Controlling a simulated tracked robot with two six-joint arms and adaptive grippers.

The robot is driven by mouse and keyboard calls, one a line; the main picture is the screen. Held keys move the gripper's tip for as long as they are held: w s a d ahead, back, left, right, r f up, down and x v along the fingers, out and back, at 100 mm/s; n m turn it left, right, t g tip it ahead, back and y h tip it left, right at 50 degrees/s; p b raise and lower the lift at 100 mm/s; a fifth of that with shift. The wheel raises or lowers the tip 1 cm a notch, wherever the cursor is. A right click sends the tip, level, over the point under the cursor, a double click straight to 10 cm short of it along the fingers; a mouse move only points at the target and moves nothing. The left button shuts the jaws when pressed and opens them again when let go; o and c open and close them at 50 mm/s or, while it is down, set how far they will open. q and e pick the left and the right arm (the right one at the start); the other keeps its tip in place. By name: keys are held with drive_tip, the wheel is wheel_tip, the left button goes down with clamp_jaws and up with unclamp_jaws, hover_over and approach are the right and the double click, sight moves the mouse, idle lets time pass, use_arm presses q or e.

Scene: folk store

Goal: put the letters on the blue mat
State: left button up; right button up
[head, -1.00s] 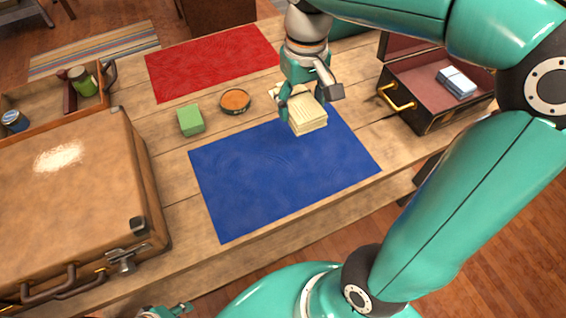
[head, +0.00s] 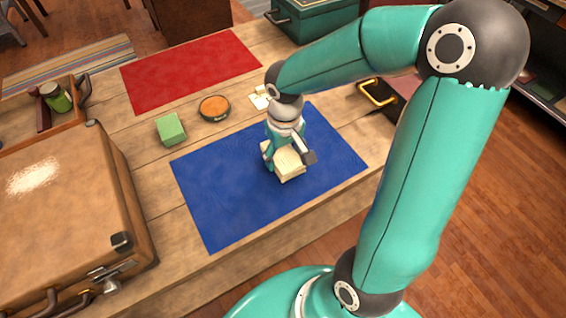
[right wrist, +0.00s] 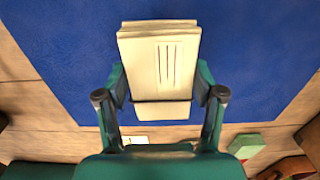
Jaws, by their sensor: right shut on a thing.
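A bundle of cream letters (head: 289,166) is over the middle of the blue mat (head: 220,205). My right gripper (head: 285,154) is shut on the bundle, seen from above and partly covering it. In the right wrist view the bundle (right wrist: 165,60) sits between the two fingers (right wrist: 160,95), with blue mat (right wrist: 60,50) around it. I cannot tell whether the bundle touches the mat. A small pale item (head: 260,98) lies on the table beyond the mat, partly hidden by my right arm. My left gripper is not in view.
An orange-topped tin (head: 214,107) and a green block (head: 171,129) stand behind the mat. A red mat (head: 190,70) lies farther back. A large brown suitcase (head: 60,200) fills the left. A dark case (head: 385,100) at the right is mostly hidden by my arm.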

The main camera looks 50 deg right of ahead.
sight(284, 163)
drive_tip(key=shift+f, duration=1.55)
drive_tip(key=shift+f+b, duration=0.15)
drive_tip(key=shift+b, duration=0.15)
drive_tip(key=o, duration=1.2)
drive_tip(key=shift+c, duration=0.2)
drive_tip(key=shift+r, duration=0.2)
wheel_tip(284, 163, up, 12)
drive_tip(key=shift+p, duration=0.8)
